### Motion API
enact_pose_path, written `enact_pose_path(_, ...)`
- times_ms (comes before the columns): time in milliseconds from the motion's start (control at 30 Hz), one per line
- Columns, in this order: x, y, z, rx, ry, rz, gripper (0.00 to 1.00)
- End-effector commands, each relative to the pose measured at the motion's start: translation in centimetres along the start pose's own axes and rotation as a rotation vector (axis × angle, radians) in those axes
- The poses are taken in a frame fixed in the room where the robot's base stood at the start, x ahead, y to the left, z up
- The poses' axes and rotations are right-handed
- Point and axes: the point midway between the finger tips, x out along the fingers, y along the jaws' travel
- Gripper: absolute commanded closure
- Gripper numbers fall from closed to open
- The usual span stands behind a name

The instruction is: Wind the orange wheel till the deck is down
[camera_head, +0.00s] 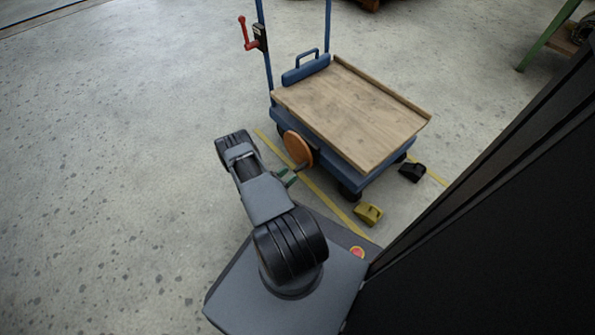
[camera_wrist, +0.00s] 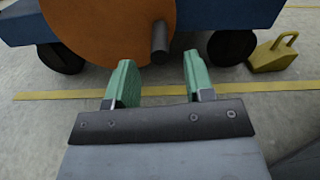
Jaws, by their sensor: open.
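The orange wheel (camera_head: 298,149) is a disc on the near side of a blue cart. It fills the top left of the wrist view (camera_wrist: 100,28), with a dark round handle peg (camera_wrist: 159,42) sticking out near its right edge. The wooden deck (camera_head: 355,110) sits on the cart's blue frame (camera_wrist: 225,12). My gripper (camera_wrist: 156,82) has green fingers spread apart, with nothing between them. In the wrist view the peg appears just above the gap between the fingertips. In the head view my gripper (camera_head: 287,177) is right by the wheel's lower edge, partly hidden by my arm.
A yellow wheel chock (camera_head: 368,213) and a black chock (camera_head: 411,171) lie by the cart's wheels. A red crank lever (camera_head: 246,33) is on the cart's blue upright. Yellow lines (camera_head: 325,199) mark the floor. A large black panel (camera_head: 490,220) stands at right. Floor at left is clear.

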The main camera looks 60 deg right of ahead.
Motion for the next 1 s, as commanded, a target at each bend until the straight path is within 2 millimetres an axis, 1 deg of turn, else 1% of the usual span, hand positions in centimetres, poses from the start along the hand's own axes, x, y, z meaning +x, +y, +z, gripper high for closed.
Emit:
enact_pose_path(33,1.0,0.0,-0.2,0.002,0.000,-0.005,0.52)
enact_pose_path(100,2.1,0.0,-0.2,0.001,0.001,-0.005,0.52)
enact_pose_path(300,4.3,0.0,-0.1,0.001,0.001,-0.002,0.52)
enact_pose_path(500,5.3,0.0,0.0,0.000,0.001,0.000,0.52)
enact_pose_path(800,5.4,0.0,0.0,0.000,0.001,0.000,0.52)
enact_pose_path(867,5.4,0.0,0.0,0.000,0.001,0.000,0.56)
enact_pose_path(1000,5.4,0.0,0.0,0.000,0.001,0.000,0.70)
